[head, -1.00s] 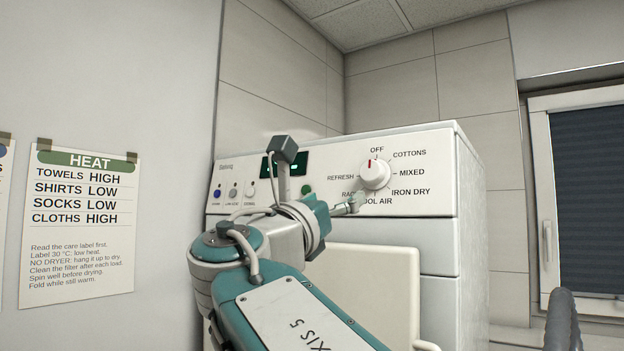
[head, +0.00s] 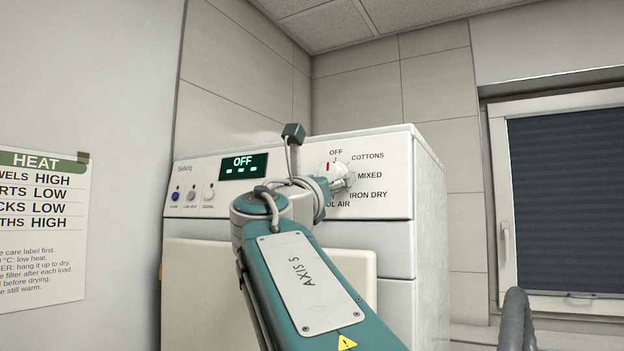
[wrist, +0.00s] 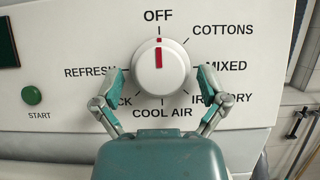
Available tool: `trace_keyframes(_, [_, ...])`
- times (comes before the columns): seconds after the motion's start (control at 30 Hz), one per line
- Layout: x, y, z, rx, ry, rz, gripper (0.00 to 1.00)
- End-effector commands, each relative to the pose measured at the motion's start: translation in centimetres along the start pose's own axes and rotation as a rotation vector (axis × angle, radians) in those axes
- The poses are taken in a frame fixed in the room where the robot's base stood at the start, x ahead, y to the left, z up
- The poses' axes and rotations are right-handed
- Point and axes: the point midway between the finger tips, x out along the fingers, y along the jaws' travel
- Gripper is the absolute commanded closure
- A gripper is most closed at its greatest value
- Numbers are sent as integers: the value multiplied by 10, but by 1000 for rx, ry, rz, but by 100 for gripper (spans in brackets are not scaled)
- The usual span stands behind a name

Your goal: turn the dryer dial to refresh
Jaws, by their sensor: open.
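The dryer dial (wrist: 160,72) is a round white knob on the dryer's front panel. Its red mark points up at OFF. In the head view the dial (head: 330,171) is partly covered by my wrist and gripper. My gripper (wrist: 160,88) is open, with one finger on each side of the lower half of the dial. I cannot tell whether the fingers touch it. The REFRESH label (wrist: 90,72) is left of the dial in the wrist view; in the head view my arm hides it. The display (head: 243,166) reads OFF.
A green START button (wrist: 32,95) is left of the dial. Several small buttons (head: 191,194) line the panel's left side. A HEAT notice (head: 42,225) hangs on the left wall. A window with a dark blind (head: 570,195) is at right.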

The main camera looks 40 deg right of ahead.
Motion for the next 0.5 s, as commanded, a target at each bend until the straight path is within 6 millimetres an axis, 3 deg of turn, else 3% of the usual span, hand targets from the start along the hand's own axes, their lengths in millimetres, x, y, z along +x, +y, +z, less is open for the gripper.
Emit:
trace_keyframes(0.13, [-2,1,2,1,-1,1,7])
trace_keyframes(0.27, [-3,1,2,1,-1,0,65])
trace_keyframes(0.3, [-3,1,2,1,-1,0,73])
trace_keyframes(0.5, [-3,1,2,1,-2,1,73])
